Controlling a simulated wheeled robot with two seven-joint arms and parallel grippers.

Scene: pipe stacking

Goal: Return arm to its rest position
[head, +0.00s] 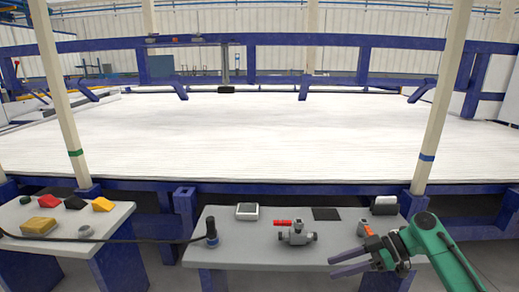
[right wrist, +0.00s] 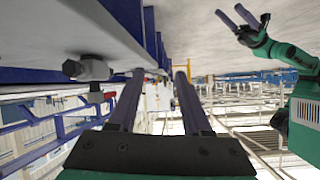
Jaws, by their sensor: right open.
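My right gripper (head: 348,262) is in front of the right-hand table (head: 245,255) near its right end. Its two dark fingers are apart with nothing between them. In the right wrist view the same fingers (right wrist: 155,88) are spread and empty. A grey pipe fitting (head: 296,238) rests on the table to the left of the fingertips, apart from them. My left gripper is outside the head view. A second green arm with two separated dark fingers (right wrist: 237,17), my left one, shows at the upper right of the right wrist view.
A red piece (head: 283,222), a white-framed device (head: 247,211), a dark pad (head: 326,214) and an upright dark cylinder with a cable (head: 212,232) are on this table. The left table (head: 118,213) holds red, yellow and black pieces. A blue frame with pale posts stands behind.

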